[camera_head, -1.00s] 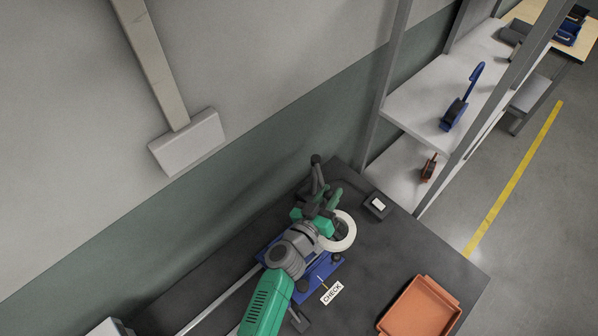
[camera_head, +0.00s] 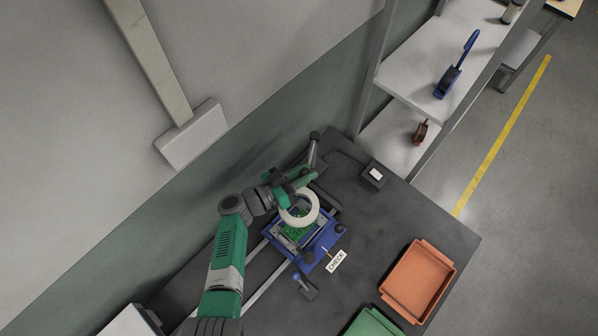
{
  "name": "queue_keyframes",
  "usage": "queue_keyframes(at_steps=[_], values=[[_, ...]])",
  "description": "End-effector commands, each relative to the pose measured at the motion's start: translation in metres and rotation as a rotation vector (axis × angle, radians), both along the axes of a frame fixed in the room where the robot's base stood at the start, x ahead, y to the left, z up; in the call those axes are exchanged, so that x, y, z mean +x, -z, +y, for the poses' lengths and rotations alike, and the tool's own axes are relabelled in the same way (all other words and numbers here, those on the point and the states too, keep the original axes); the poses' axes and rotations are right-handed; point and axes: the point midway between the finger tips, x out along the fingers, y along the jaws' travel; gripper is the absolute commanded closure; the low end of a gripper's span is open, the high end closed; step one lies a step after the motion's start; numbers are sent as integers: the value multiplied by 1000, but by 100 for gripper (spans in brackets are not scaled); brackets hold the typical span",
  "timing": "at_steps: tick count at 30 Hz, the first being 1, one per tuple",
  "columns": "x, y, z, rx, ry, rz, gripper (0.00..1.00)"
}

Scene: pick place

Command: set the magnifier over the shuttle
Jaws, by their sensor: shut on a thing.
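The magnifier (camera_head: 316,209) is a white ring on a jointed arm whose dark post rises at the back of the bench. My gripper (camera_head: 284,194) is shut on the magnifier, at the back left of its ring; the fingertips are hard to make out. The shuttle (camera_head: 326,241) is a blue carriage carrying a green circuit board (camera_head: 292,232). The ring overlaps the back part of the shuttle in this view, and green board shows through and below it. The height of the ring above the board cannot be told.
Pale rails (camera_head: 265,291) run under the shuttle. A CHECK label (camera_head: 337,261) lies to its right. A small dark box (camera_head: 374,175) stands at the back right. An orange tray (camera_head: 416,281) and a green tray (camera_head: 372,324) sit toward the front. The dark bench between is clear.

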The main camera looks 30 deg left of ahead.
Motion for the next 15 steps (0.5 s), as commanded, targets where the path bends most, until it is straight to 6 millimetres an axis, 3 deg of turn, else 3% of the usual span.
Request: queue_keyframes(at_steps=[11, 12, 15], values=[[1, -1, 1, 1, 2, -1, 100], [1, -1, 1, 1, 2, -1, 69], [0, -1, 1, 1, 2, -1, 55]])
